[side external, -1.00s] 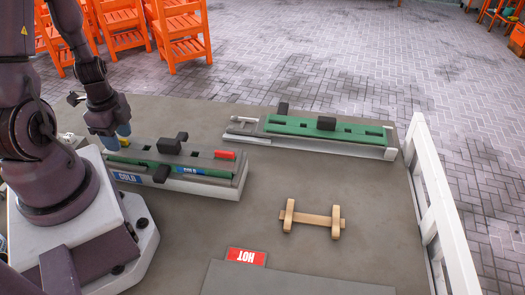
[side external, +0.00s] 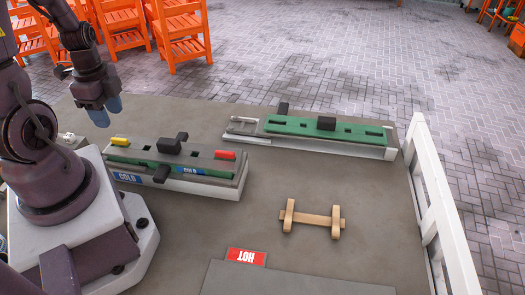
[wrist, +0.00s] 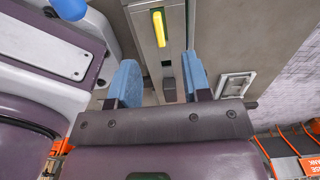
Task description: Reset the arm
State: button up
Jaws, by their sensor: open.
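My gripper (side external: 106,107) is raised above the left end of the near grey machine in the side view, jaws apart and empty. In the wrist view its two blue fingers (wrist: 159,82) stand apart with nothing between them. The near machine (side external: 200,162) has a green strip, blue COLD labels, black blocks, a yellow piece (side external: 120,141) at its left end and a red piece (side external: 225,155) at its right. The yellow piece also shows in the wrist view (wrist: 159,29), beyond the fingers and apart from them.
A second machine with a green top (side external: 350,134) stands at the back right. A wooden piece (side external: 311,218) lies on the open table. A red HOT label (side external: 247,256) lies at the front. A white rail (side external: 440,205) edges the right side. Orange chairs (side external: 181,35) stand behind.

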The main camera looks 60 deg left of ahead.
jog(key=shift+s+d+n, duration=0.1)
jog(key=shift+d+n, duration=0.1)
jog(key=shift+n, duration=0.9)
jog(key=w+d+r+n+t, duration=0.2)
jog(key=w+d+r+n, duration=0.1)
jog(key=d+r, duration=0.6)
jog(key=w+d+r+n+t, duration=0.3)
jog(key=w+d+r, duration=0.2)
jog(key=d+r, duration=0.4)
jog(key=shift+d+r+t, duration=0.3)
jog(key=shift+r, duration=0.55)
